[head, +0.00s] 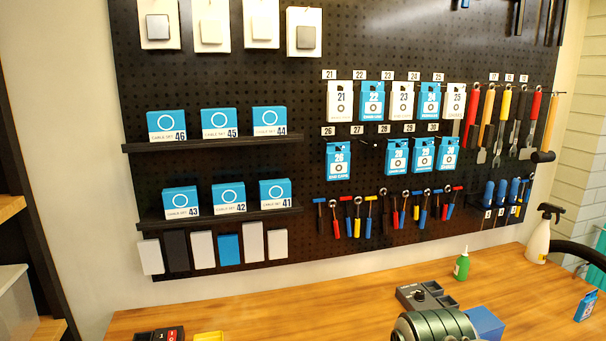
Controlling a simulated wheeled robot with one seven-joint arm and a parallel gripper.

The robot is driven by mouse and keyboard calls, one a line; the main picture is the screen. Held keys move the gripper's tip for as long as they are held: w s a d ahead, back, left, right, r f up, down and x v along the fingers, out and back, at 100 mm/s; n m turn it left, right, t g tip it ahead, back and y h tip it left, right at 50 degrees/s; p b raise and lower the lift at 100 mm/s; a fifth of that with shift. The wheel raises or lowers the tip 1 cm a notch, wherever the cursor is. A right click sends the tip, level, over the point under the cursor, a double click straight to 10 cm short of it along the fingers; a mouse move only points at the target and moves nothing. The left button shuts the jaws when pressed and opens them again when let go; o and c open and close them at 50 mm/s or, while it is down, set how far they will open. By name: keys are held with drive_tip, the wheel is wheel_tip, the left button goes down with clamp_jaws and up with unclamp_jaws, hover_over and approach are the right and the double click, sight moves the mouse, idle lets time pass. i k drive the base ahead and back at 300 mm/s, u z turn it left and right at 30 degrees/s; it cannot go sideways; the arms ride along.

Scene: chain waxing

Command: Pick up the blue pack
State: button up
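A small blue pack (586,305) with a white label stands on the wooden table at the far right, slightly turned. Other blue packs hang on the pegboard hooks, such as pack 22 (372,103), pack 24 (430,102) and pack 26 (338,162). A hook (366,143) to the right of pack 26 is bare.
The wooden table (270,310) runs along the bottom. Space left of the pack is clear.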

sight(586, 306)
drive_tip(key=k, duration=0.4)
drive_tip(key=z, duration=0.35)
drive_tip(key=i, duration=0.2)
drive_tip(key=z, duration=3)
drive_tip(key=i, duration=1.7)
drive_tip(key=u, duration=1.05)
